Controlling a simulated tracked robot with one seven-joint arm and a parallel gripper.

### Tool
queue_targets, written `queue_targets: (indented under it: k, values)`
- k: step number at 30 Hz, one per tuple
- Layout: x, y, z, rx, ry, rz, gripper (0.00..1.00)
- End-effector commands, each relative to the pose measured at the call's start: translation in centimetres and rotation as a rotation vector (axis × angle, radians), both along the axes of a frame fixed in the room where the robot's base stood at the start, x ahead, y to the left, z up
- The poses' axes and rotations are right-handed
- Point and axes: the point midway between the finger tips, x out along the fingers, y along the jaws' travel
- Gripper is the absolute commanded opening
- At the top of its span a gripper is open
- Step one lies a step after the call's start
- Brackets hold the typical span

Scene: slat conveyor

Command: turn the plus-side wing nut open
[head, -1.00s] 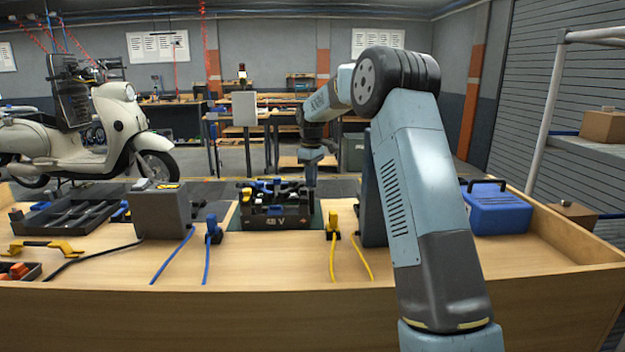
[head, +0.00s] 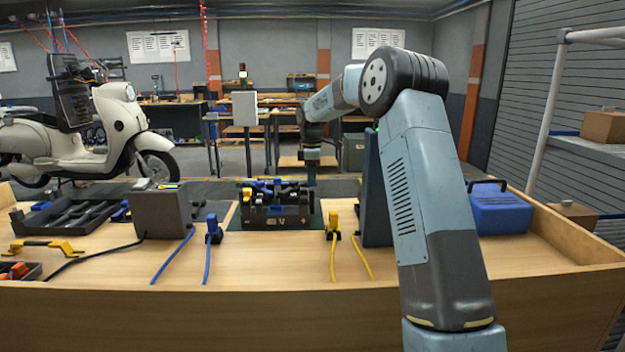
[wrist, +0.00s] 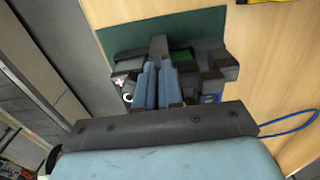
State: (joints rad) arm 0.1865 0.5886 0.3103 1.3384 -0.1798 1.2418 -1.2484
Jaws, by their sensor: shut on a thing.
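The dark battery pack (head: 277,212) stands on a green mat on the bench, with blue and yellow parts on top. My gripper (head: 311,184) comes down at the pack's right end. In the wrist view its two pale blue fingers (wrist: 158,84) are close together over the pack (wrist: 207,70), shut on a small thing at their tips. It appears to be the plus-side wing nut, hidden between and under the fingers. A small red and white mark shows on the pack just left of the fingers.
A grey box (head: 162,214) is to the left, a blue case (head: 500,210) to the right. The bench front is mostly clear.

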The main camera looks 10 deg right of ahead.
Motion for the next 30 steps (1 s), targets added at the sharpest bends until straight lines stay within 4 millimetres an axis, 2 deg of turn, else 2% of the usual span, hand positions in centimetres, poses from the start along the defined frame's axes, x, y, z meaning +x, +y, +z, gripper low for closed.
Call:
queue_targets:
  k: [11,12,19,30]
  values:
    - [0.0,0.19,-0.05,0.002,0.001,0.006,0.0]
    - [0.0,0.19,-0.05,0.002,0.001,0.005,0.1]
    - [-0.01,0.07,-0.03,0.001,0.0,0.004,0.32]
    - [0.05,0.0,0.62,0.0,-0.002,0.003,0.33]
